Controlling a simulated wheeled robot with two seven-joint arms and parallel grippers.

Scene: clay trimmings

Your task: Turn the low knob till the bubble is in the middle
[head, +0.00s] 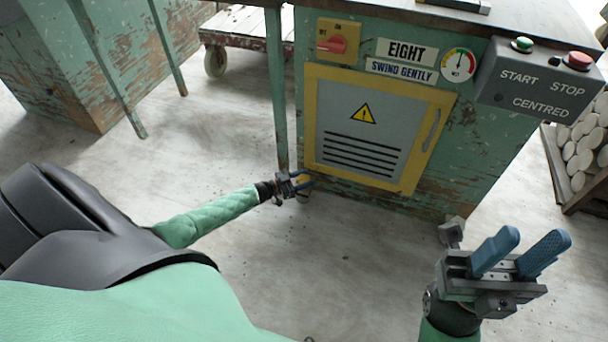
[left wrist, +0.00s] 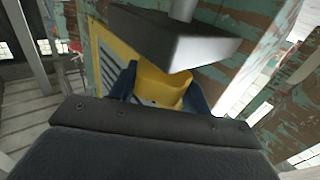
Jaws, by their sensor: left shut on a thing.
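A yellow knob (left wrist: 160,88) sits low at the foot of the green machine (head: 460,150), under a grey block (left wrist: 175,38) with a metal stem. My left gripper (head: 302,180) is down by the machine's lower left corner and shut on the knob; its blue fingers show on both sides of the knob in the left wrist view (left wrist: 165,98). In the head view the fingers hide most of the knob. My right gripper (head: 520,253) is open and empty, raised in front of the machine's right side. I cannot make out the bubble in either view.
The machine front has a yellow-framed door (head: 365,130), a red switch (head: 337,44), a dial (head: 458,65) and a button box (head: 535,82). Another foot (head: 452,230) stands at the lower right. A crate of white discs (head: 580,150) is at the right. The floor (head: 330,265) is clear.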

